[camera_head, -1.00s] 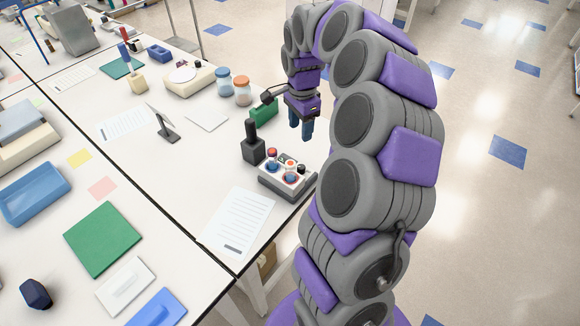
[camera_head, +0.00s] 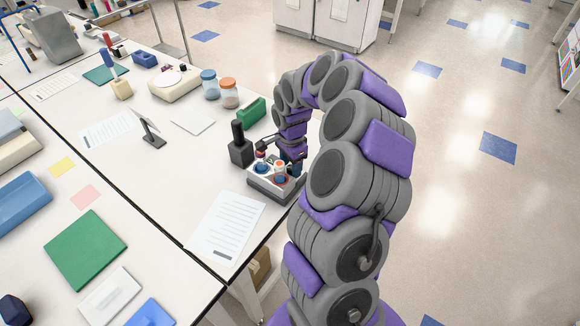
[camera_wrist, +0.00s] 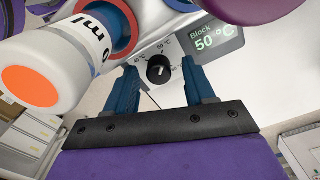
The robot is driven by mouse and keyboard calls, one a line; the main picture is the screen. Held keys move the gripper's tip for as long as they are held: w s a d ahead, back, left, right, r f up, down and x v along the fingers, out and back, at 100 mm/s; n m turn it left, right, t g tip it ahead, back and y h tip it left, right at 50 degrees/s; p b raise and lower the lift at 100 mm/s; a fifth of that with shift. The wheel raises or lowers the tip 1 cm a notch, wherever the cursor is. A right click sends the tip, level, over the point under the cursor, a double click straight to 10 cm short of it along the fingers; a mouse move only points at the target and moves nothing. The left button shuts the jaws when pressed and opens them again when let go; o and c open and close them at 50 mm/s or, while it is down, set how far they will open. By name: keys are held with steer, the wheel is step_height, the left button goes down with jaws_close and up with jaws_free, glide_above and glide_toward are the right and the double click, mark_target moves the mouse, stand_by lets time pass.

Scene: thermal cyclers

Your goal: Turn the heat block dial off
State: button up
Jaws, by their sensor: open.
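The heat block (camera_head: 262,186) stands near the right edge of the white bench, with coloured rings and tubes on top. In the wrist view its black dial (camera_wrist: 159,70) has a white pointer mark and "50 °C" labels around it. A small display (camera_wrist: 215,38) beside the dial reads "Block 50 °C". My gripper (camera_wrist: 160,80) is open, with one blue finger on each side of the dial and a gap visible around it. I cannot tell whether either finger touches it. In the head view my gripper (camera_head: 297,162) is at the block's right side, partly hidden.
A white tube with an orange end (camera_wrist: 40,80) stands large at the left of the wrist view. A black stand (camera_head: 240,148) and a green box (camera_head: 252,110) are close to the block. A printed sheet (camera_head: 226,226) lies in front.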

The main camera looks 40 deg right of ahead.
steer(key=shift+d+f, duration=0.35)
steer(key=shift+d, duration=0.2)
steer(key=shift+a+r, duration=0.1)
steer(key=shift+a, duration=0.25)
steer(key=shift+c, duration=0.6)
steer(key=shift+a, duration=0.35)
steer(key=c, duration=0.3)
steer(key=shift+d, duration=0.25)
jaws_close()
